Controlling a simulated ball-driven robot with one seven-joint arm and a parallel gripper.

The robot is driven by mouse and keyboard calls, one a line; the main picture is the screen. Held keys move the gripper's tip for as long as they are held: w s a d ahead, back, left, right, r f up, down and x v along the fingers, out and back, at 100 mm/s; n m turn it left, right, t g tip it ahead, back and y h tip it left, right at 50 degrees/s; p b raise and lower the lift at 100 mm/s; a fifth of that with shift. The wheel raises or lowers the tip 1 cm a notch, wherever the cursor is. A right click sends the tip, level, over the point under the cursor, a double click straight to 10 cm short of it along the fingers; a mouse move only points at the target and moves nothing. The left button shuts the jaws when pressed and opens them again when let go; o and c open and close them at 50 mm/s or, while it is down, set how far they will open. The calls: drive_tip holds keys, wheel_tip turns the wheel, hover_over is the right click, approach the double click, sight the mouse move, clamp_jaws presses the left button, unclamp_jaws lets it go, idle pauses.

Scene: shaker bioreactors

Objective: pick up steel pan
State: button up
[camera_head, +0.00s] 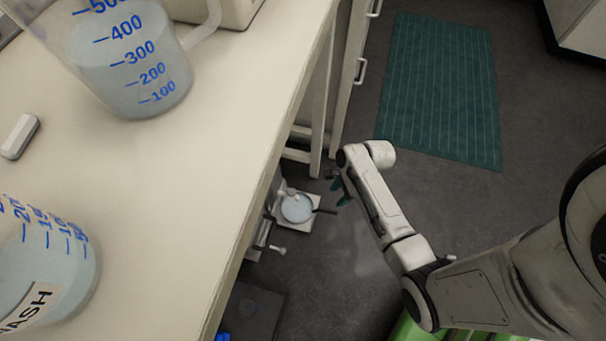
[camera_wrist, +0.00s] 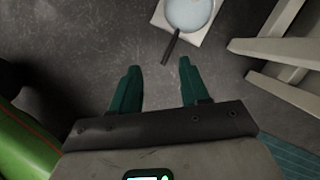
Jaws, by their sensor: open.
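The steel pan (camera_head: 297,208) sits on a small white-topped stand below the bench edge, its dark handle pointing right toward my gripper. In the wrist view the round pan (camera_wrist: 190,12) is at the top, cut off by the frame edge, with its dark handle (camera_wrist: 171,48) pointing down toward my fingers. My gripper (camera_head: 342,190) is open and empty, with green fingers. In the wrist view its fingertips (camera_wrist: 158,70) are apart, and the handle's end lies just beyond the gap between them. They do not appear to touch the handle.
A pale bench (camera_head: 150,190) holds a large measuring jug (camera_head: 130,70), a beaker labelled WASH (camera_head: 50,270) and a small white block (camera_head: 20,136). Bench legs (camera_wrist: 280,50) stand right of the pan. A green mat (camera_head: 440,90) lies on open grey floor.

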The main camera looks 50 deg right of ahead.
sight(327, 211)
drive_tip(key=f+m+b, duration=0.2)
drive_tip(key=f+b, duration=0.2)
drive_tip(key=f, duration=0.2)
drive_tip(key=w+f+m+b, duration=0.1)
drive_tip(key=f+m+b, duration=0.2)
drive_tip(key=f, duration=0.4)
drive_tip(key=w+f+m+t+b, duration=0.1)
drive_tip(key=f+m+b, duration=0.1)
drive_tip(key=f+b, duration=0.3)
wheel_tip(327, 211, down, 2)
drive_tip(key=shift+w+f+m, duration=0.1)
drive_tip(key=shift+w+m, duration=0.05)
drive_tip(key=shift+m, duration=0.25)
drive_tip(key=shift+w+a+f+b, duration=0.15)
drive_tip(key=shift+w+f+b, duration=0.1)
drive_tip(key=shift+f+b, duration=0.15)
drive_tip(key=shift+r, duration=0.1)
drive_tip(key=shift+c, duration=0.3)
clamp_jaws()
